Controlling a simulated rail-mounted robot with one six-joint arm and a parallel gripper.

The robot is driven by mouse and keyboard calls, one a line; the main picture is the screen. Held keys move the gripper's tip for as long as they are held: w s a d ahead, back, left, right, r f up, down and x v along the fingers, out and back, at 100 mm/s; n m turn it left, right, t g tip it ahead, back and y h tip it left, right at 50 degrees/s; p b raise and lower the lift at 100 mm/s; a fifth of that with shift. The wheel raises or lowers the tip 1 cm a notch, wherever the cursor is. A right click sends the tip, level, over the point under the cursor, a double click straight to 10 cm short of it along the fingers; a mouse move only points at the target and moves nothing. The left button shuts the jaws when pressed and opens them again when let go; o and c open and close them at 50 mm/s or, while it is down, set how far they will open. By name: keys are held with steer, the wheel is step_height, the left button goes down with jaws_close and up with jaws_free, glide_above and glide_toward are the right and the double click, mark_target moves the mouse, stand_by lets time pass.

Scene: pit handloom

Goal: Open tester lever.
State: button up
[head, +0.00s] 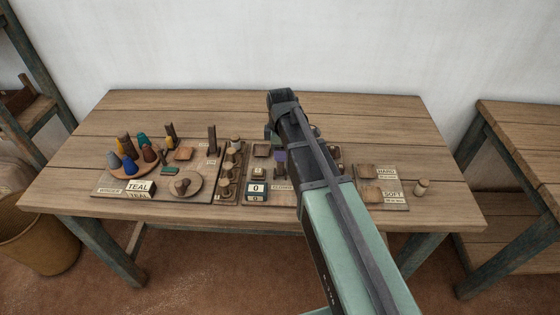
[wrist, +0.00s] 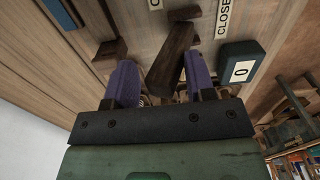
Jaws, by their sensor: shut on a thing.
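The tester lever (wrist: 172,55) is a dark wooden bar, seen in the wrist view between the two purple fingers of my gripper (wrist: 160,72). My gripper is shut on it. The bar slants in the picture, its near end between the fingers.
A dark box marked "0" (wrist: 240,68) stands right of the fingers, and a small wooden block (wrist: 108,52) left of them. On the table (head: 380,105), the head view shows coloured cones (head: 130,165), a TEAL sign (head: 140,186) and HARD/SOFT pads (head: 370,195). The table's back strip is clear.

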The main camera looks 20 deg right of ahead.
steer(key=shift+o, duration=0.8)
steer(key=shift+w+f, duration=0.1)
step_height(320, 180, up, 7)
steer(key=p, duration=0.6)
steer(key=shift+f+p, duration=0.1)
steer(key=shift+p, duration=0.3)
steer(key=shift+f, duration=0.1)
